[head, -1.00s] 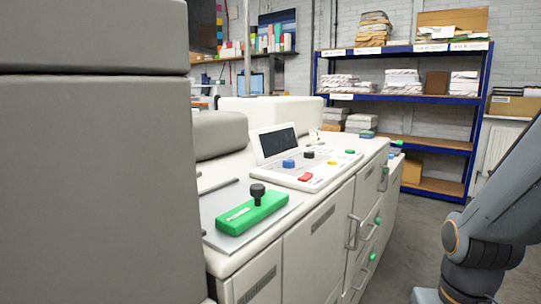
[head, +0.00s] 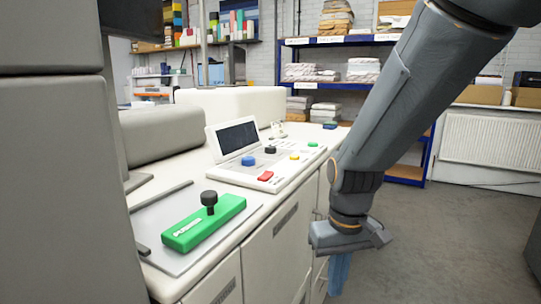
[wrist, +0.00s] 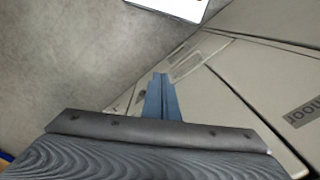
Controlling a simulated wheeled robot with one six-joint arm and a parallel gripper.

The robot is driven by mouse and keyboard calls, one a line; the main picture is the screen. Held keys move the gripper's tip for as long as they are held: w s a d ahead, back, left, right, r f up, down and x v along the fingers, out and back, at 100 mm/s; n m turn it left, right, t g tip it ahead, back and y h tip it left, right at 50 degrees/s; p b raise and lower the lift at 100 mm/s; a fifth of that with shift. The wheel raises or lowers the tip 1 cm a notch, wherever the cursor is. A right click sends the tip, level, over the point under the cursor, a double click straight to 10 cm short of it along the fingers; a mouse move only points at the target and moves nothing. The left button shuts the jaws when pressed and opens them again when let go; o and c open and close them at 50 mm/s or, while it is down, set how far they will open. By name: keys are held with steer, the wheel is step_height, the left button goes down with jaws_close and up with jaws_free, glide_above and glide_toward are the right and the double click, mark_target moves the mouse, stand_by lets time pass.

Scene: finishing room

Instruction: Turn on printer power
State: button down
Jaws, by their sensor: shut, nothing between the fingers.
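The printer (head: 262,238) is a long cream machine with a dark screen (head: 237,137) and a sloped button panel. A green block (head: 205,222) with a black knob (head: 209,199) lies on a grey plate at its near end; its white lettering seems to read POWER. The panel holds a blue knob (head: 248,160), a red button (head: 265,176) and several smaller buttons. My gripper (head: 338,275) points down beside the printer's front, right of the panel and below its top. In the wrist view my gripper (wrist: 160,82) is shut and empty, with printer doors below.
A tall grey cabinet (head: 65,190) blocks the left side, close to the green block. A blue shelf (head: 328,42) with paper stacks stands behind. Grey floor (head: 450,240) is clear to the right. Drawer fronts and handles lie beside my gripper.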

steer(key=w+a+r+n+t+y+p, duration=0.1)
steer(key=w+a+r+n+p, duration=0.1)
steer(key=w+r, duration=0.55)
steer(key=w+a+r+n+p, duration=0.25)
steer(key=w+r, duration=0.25)
steer(key=r, duration=0.5)
step_height(320, 180, up, 16)
steer(key=n+y+p, duration=0.1)
steer(key=n+p, duration=0.2)
steer(key=n, duration=0.2)
glide_above(267, 172)
steer(key=s+d, duration=0.3)
steer(key=shift+a+r+t, duration=0.1)
steer(key=shift+r+t, duration=0.05)
steer(key=shift+t, duration=0.25)
steer(key=p+x, duration=0.1)
steer(key=x, duration=0.3)
steer(key=p+x, duration=0.1)
steer(key=x, duration=0.3)
steer(key=p+x, duration=0.1)
steer(key=x, duration=0.3)
steer(key=shift+d+f+p, duration=0.25)
steer(key=shift+f+p, duration=0.15)
steer(key=shift+f, duration=0.6)
steer(key=shift+a, duration=0.1)
